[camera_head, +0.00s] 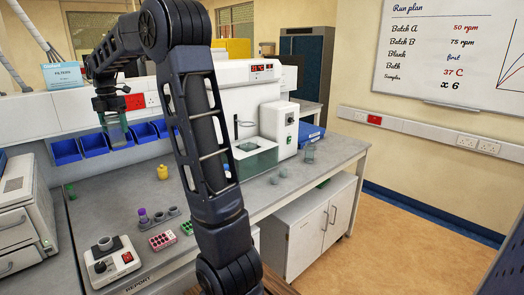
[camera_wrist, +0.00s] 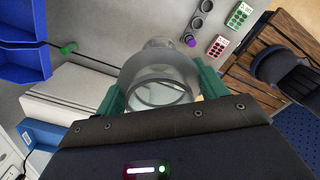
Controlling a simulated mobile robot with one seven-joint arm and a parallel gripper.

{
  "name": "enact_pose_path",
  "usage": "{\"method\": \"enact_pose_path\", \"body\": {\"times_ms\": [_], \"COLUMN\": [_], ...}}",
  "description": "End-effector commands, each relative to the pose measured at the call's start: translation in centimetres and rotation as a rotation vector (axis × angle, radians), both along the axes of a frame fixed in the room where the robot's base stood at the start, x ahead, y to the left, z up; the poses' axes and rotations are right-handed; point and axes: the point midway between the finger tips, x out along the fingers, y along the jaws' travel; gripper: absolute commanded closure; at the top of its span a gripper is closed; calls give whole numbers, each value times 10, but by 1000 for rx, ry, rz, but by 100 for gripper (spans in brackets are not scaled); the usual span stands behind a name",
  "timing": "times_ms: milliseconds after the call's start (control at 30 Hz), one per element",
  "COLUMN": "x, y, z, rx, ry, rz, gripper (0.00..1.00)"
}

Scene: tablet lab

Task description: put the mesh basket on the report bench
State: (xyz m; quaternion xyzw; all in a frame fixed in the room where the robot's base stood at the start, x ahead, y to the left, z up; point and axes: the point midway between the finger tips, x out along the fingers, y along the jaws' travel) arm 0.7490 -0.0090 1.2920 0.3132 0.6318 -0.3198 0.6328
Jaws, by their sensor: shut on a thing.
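My gripper (camera_head: 114,121) hangs over the left part of the bench, in front of the blue bins. In the wrist view its green fingers (camera_wrist: 161,88) are shut on a clear grey, round, open-ended vessel (camera_wrist: 158,66), which looks like the mesh basket; the mesh itself is too fine to tell. In the head view the held basket (camera_head: 115,134) is small and partly hidden by the fingers. It is held above the bench, apart from it. The report bench (camera_head: 112,205) is the grey top with "REPORT" on its front edge.
A stirrer-like device (camera_head: 111,262), a purple-topped vial (camera_head: 143,215), grey holders (camera_head: 173,211) and a red well rack (camera_head: 162,240) stand on the bench. A white instrument (camera_head: 14,215) is at left. Blue bins (camera_head: 94,144) line the back. Bare top lies between.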

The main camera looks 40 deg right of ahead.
Motion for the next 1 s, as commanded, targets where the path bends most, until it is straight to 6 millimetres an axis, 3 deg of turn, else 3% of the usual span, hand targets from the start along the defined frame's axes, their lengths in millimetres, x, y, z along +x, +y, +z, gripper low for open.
{"method": "enact_pose_path", "body": {"times_ms": [33,100,467,767,1000], "x": [1,2,-21,-70,-125], "y": [-25,-56,-212,-333,-417], "z": [0,0,1,1,2], "rx": [0,1,1,2,4], "ry": [0,0,-1,-3,-4], "rz": [-41,-90,-344,-555,-720], "gripper": [54,54,54,54,54]}}
